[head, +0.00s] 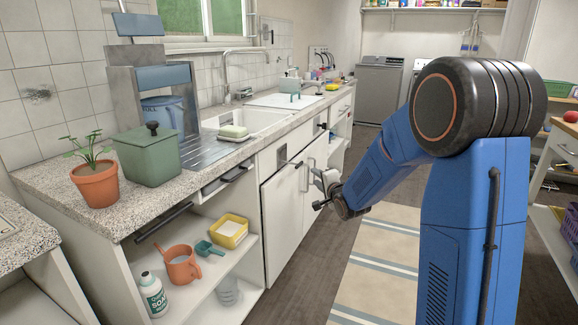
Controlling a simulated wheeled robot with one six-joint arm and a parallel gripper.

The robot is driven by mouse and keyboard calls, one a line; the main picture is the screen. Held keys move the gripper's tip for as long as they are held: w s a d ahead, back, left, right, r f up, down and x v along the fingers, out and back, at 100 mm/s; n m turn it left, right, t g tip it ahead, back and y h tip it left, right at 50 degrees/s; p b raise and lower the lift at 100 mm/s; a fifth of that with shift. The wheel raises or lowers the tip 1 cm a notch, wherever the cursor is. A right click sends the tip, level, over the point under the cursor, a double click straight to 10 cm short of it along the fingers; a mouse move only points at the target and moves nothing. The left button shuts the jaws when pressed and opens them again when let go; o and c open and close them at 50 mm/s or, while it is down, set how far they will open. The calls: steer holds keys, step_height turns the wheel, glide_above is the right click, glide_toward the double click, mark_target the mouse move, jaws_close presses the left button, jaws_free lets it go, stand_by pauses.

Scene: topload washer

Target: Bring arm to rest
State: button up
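My gripper (322,190) hangs at the end of my blue arm, in front of the white cabinet doors (286,218) below the sink. It is small and dark in the head view, and I cannot tell whether its fingers are open or shut. I see no object clearly held in it. The arm is bent, with its forearm reaching to the left and down from the large dark elbow joint. The topload washer (380,90) stands far off at the back wall, grey, with its lid closed as far as I can see.
The granite counter (60,197) runs along the left with a plant pot (97,184), a green canister (148,156) and a sink (245,119). An open shelf below holds an orange jug (182,264) and a soap bottle (152,294). A striped rug (375,270) covers open floor.

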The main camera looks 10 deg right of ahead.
steer(key=s+n+g+h, duration=0.1)
steer(key=s+n+g, duration=0.4)
steer(key=s, duration=2.1)
steer(key=s+d+r+n+g+h, duration=0.1)
steer(key=s+n+g, duration=0.5)
steer(key=s, duration=2.1)
steer(key=n, duration=0.3)
